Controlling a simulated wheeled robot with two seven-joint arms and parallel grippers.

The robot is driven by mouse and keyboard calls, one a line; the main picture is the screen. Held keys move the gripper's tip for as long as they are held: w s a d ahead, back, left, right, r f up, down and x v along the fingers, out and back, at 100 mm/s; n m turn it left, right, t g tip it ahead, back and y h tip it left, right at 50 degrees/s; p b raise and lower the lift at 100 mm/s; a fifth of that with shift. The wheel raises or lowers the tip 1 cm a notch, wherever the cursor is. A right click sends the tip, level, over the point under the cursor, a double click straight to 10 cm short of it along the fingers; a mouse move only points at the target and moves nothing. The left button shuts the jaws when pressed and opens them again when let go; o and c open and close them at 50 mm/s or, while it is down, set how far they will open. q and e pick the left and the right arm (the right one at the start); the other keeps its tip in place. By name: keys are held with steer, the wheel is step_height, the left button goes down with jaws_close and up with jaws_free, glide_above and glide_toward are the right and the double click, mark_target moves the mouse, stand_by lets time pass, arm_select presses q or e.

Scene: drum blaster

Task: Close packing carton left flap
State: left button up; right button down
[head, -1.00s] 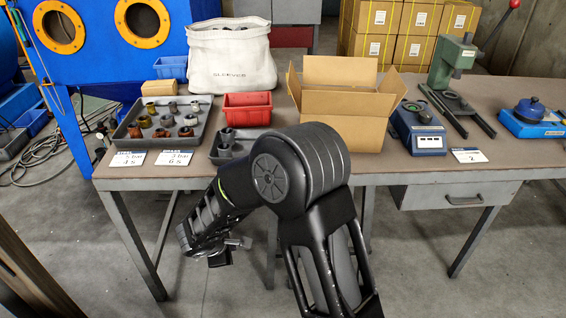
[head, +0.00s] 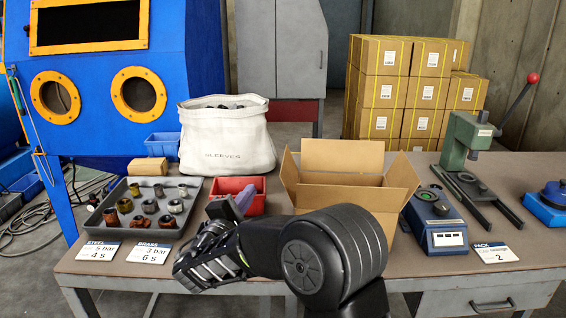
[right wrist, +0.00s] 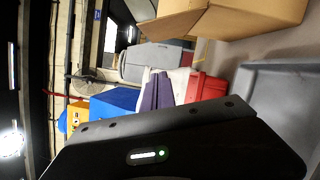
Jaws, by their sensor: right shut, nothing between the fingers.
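The brown packing carton (head: 340,194) stands open on the table in the head view. Its left flap (head: 289,178) sticks up and leans outward, and its back and right flaps also stand up. My right arm hides part of the carton's front. My right gripper (head: 233,204) is shut and empty, left of the carton and in front of the red bin. In the right wrist view, the gripper's fingers (right wrist: 157,90) show together, with the carton (right wrist: 245,18) apart from them at the top. My left gripper is not in view.
The red bin (head: 257,188) is just behind my right gripper. A grey tray (head: 105,222) with several sleeves lies at left, and a white sack (head: 226,150) stands behind. A blue scale (head: 436,222) sits close right of the carton, with a green press (head: 462,140) beyond.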

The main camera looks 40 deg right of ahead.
mark_target(290, 174)
stand_by(0.3)
steer(key=shift+r, duration=0.1)
steer(key=w+d+r+p, duration=0.2)
steer(key=w+d, duration=0.1)
steer(key=d, duration=0.8)
steer(key=shift+r, duration=0.15)
